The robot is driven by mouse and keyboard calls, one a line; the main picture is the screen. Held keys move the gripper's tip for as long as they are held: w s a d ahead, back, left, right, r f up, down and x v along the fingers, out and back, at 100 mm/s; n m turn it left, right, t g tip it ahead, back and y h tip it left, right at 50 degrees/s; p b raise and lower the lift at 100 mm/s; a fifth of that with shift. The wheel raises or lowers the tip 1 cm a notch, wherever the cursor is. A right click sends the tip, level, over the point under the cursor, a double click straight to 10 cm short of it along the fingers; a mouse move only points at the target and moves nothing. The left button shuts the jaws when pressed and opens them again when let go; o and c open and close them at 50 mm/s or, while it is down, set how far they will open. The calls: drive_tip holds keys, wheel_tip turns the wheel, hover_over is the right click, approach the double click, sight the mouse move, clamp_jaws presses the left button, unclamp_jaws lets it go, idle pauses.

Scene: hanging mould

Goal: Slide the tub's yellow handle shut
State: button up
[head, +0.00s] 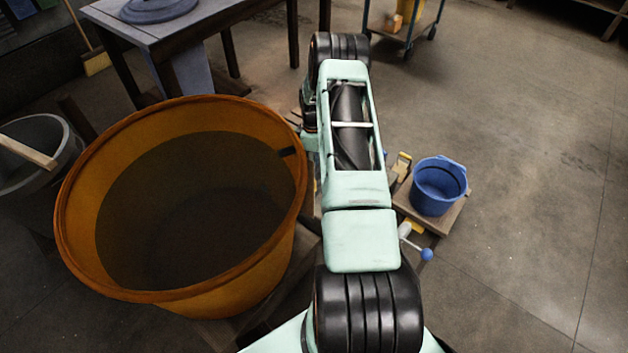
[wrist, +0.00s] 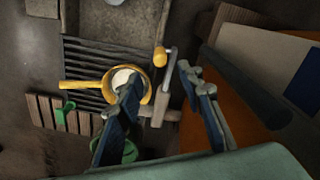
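The large orange tub (head: 180,292) stands at left in the head view. Part of its orange wall (wrist: 232,120) shows at right in the wrist view. A yellow knob (wrist: 160,57), which looks like the yellow handle, sits on a grey fitting between the tub and a slatted surface. My gripper (wrist: 160,76) is open, with its two blue-grey fingers spread either side of the grey fitting in the picture. The knob appears just beyond the fingertips; I cannot tell whether they touch anything. My arm hides the gripper and handle in the head view.
A yellow pan-like vessel (wrist: 85,86) lies behind the left finger. A blue bucket (head: 438,186) stands on a low stand right of my arm, near a blue-knobbed lever (head: 426,254). A grey bucket (head: 35,160) and a table (head: 190,30) are beyond. Open floor lies right.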

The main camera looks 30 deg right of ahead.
sight(313, 181)
wheel_tip(313, 181, down, 10)
drive_tip(key=shift+f+b, duration=0.1)
drive_tip(key=shift+b, duration=1)
drive_tip(key=shift+c, duration=0.3)
clamp_jaws()
